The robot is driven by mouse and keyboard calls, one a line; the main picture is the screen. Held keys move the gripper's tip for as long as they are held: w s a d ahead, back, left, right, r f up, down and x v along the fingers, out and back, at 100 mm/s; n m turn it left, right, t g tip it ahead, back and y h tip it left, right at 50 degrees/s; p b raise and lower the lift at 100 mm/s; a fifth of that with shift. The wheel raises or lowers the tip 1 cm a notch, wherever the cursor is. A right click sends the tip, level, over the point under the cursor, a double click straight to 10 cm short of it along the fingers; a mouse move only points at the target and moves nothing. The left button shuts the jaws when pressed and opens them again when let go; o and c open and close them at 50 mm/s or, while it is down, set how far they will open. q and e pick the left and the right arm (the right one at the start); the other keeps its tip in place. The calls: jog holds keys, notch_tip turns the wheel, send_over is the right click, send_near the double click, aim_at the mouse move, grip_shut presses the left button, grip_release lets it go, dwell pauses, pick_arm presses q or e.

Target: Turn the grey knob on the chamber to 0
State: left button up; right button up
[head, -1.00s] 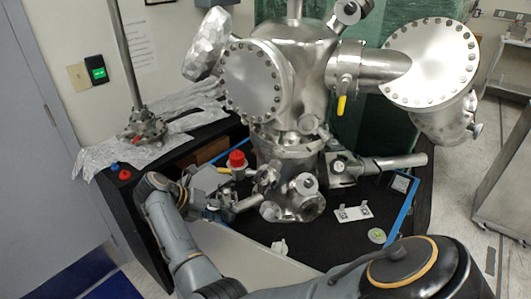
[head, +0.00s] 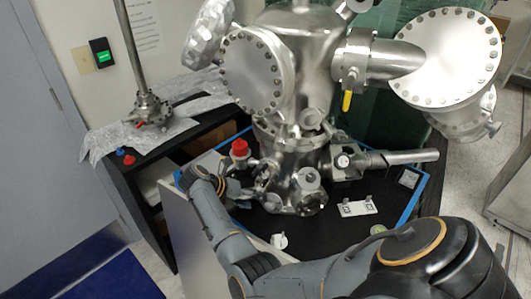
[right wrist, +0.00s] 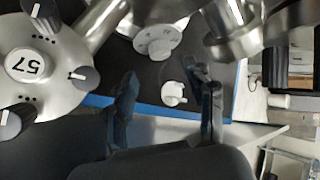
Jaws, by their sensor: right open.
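The steel chamber (head: 300,60) stands on the black table top in the head view. My right gripper (head: 240,192) is low at the chamber's left side, partly hidden by my wrist. In the right wrist view its two fingers (right wrist: 165,72) are apart with nothing between them. A round metal disc (right wrist: 30,65) marked "57" lies left of the fingers. It carries grey knobs with white pointers, one of them a grey knob (right wrist: 84,77) close to the left finger. I cannot tell which knob is the task's, or read a 0. My left gripper is not in view.
A red cap (head: 240,149) stands just above the gripper. A small white fitting (head: 279,240) and a white plate (head: 358,208) lie on the black table top (head: 330,232), which has a blue edge. A yellow-handled valve (head: 347,100) hangs at the right.

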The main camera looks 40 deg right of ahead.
aim_at(267, 206)
jog(key=x, duration=0.5)
jog(key=shift+d+r+p, duration=0.1)
jog(key=shift+r+p, duration=0.05)
jog(key=shift+p, duration=0.25)
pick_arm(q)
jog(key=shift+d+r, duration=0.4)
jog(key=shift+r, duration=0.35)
pick_arm(e)
jog(key=shift+x, duration=0.8)
jog(key=shift+c, duration=0.2)
jog(key=shift+w, duration=0.1)
grip_shut()
jog(key=f+n+h+b, duration=0.1)
jog(key=b, duration=0.4)
jog(key=shift+w+g, duration=0.1)
jog(key=shift+g, duration=0.3)
jog(key=shift+r+n, duration=0.15)
jog(key=shift+n, duration=0.15)
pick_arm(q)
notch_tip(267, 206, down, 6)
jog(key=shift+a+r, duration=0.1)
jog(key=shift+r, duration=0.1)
pick_arm(e)
jog(key=shift+r+h, duration=0.2)
jog(key=shift+h, duration=0.1)
